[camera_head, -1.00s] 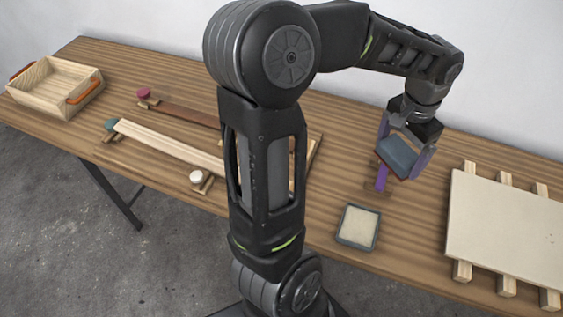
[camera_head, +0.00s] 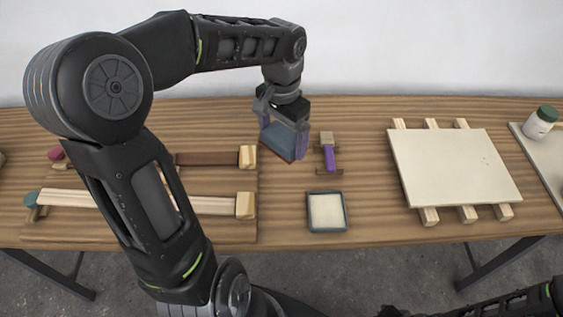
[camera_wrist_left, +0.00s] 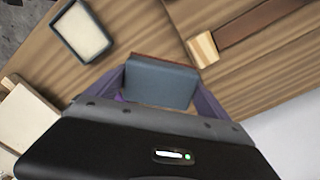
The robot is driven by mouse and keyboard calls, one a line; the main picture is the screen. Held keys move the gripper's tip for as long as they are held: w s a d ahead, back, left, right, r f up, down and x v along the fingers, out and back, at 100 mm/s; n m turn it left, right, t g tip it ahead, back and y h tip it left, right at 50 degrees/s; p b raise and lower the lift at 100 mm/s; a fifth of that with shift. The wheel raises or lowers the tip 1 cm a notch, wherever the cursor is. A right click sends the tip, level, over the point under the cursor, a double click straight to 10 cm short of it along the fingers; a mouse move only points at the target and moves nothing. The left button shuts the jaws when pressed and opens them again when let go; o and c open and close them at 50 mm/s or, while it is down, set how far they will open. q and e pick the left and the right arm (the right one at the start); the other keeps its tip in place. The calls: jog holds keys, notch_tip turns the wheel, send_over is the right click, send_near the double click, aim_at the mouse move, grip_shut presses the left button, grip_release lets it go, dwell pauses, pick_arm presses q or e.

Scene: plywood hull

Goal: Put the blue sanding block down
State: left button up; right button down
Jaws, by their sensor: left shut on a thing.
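The blue sanding block (camera_head: 284,141), blue-grey with a reddish-brown lower edge, is between the purple fingers of my left gripper (camera_head: 284,138). The gripper is shut on it. The block is over the table between the wooden rails and a purple-handled tool; whether it touches the wood I cannot tell. In the left wrist view the block (camera_wrist_left: 160,83) sits between both fingers (camera_wrist_left: 160,92), its reddish edge on the far side. My right gripper does not show; only part of my right arm is at the lower right.
The purple-handled tool (camera_head: 330,158) lies just right of the block. A small tray with a pale pad (camera_head: 327,211) is nearer the front edge. Wooden rails (camera_head: 210,159) lie to the left. A pale board on battens (camera_head: 455,168) and a green-lidded jar (camera_head: 540,122) are to the right.

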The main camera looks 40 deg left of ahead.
pick_arm(q)
send_over(282, 168)
jog(key=shift+f, duration=2.3)
jog(key=shift+f, duration=1.85)
jog(key=shift+d, duration=0.1)
jog(key=shift+f, duration=0.15)
jog(key=o, duration=1)
jog(key=shift+o, duration=0.2)
